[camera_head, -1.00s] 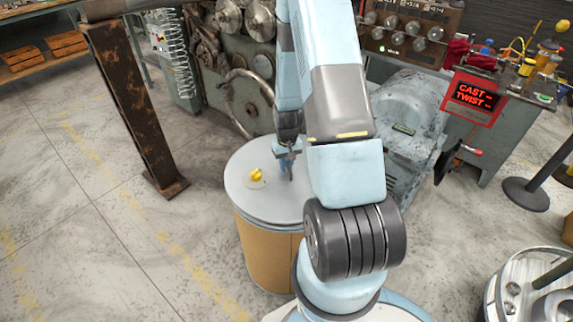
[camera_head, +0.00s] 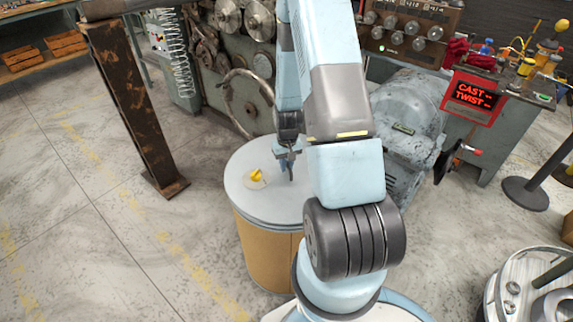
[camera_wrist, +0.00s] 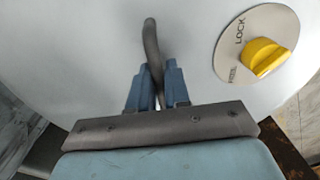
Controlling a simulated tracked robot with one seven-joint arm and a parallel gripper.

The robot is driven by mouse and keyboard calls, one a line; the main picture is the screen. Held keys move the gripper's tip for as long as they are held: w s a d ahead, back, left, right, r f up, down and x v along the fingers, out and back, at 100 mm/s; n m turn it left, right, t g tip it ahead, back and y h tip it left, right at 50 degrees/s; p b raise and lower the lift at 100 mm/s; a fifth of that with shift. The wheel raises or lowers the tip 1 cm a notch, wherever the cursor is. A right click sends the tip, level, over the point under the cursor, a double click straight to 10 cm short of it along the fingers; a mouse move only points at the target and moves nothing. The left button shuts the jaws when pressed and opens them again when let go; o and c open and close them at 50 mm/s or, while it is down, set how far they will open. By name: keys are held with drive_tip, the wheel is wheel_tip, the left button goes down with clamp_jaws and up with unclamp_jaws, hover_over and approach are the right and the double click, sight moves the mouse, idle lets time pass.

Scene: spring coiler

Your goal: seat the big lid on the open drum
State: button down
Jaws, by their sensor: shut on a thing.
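The big lid (camera_head: 255,206) is a pale grey disc on top of the tan drum (camera_head: 268,255). In the head view it looks level and covers the drum's mouth. I cannot tell whether its rim is fully down all round. A yellow knob (camera_head: 256,174) sits on a round plate on the lid; the wrist view shows this knob (camera_wrist: 264,57) with the word LOCK beside it. My gripper (camera_head: 287,172) is over the lid's right part. In the wrist view its blue fingers (camera_wrist: 159,88) are shut on the lid's grey bar handle (camera_wrist: 151,40).
A rusty post (camera_head: 130,105) stands left of the drum, and a grey motor housing (camera_head: 408,125) stands to the right. The coiling machine (camera_head: 215,75) is behind. A round metal platform (camera_head: 535,285) is at lower right. The floor at left is clear.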

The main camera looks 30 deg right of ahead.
idle(0.3)
drive_tip(key=c, duration=1)
unclamp_jaws()
drive_tip(key=shift+o, duration=0.3)
drive_tip(key=shift+f, duration=0.1)
drive_tip(key=o, duration=0.5)
wheel_tip(320, 180, up, 12)
idle(0.9)
idle(0.6)
